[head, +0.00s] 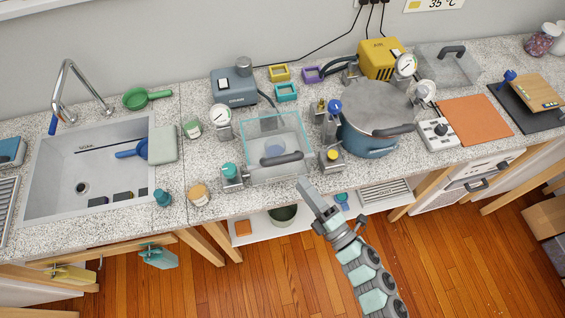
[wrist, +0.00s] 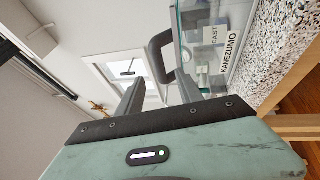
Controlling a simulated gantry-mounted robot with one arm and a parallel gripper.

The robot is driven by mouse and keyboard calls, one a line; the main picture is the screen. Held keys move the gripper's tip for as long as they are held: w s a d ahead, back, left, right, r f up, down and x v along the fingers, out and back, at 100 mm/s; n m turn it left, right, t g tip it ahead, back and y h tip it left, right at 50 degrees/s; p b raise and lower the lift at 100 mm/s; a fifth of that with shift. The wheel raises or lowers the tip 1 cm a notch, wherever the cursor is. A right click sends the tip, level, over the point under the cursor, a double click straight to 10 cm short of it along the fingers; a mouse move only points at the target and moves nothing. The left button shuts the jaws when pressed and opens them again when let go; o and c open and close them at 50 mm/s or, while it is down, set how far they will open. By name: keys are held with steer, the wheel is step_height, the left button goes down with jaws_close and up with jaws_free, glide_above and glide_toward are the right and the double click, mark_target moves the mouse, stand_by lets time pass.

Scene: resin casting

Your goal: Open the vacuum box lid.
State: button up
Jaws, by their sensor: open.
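The clear vacuum box (head: 262,170) stands on the counter in the middle of the head view, with teal edges. Its transparent lid (head: 262,128) appears shut, with a dark handle (head: 282,158) near the front edge. In the wrist view the handle (wrist: 158,55) shows beyond the fingers, beside the glass wall of the box (wrist: 190,60). My gripper (head: 303,181) is in front of the box, just off the counter edge. Its fingers (wrist: 161,93) are open and empty, apart from the handle. A blue item shows dimly inside the box.
Gauge fittings (head: 221,115) and a yellow-knobbed valve (head: 332,155) flank the box. A blue pressure pot (head: 372,145) stands to its right, a grey pump (head: 235,88) behind. Floor in front is open.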

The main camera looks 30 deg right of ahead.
mark_target(282, 159)
steer(key=x, duration=1)
steer(key=shift+a+r, duration=0.1)
steer(key=shift+r, duration=0.05)
steer(key=shift+c, duration=0.4)
jaws_close()
stand_by(0.6)
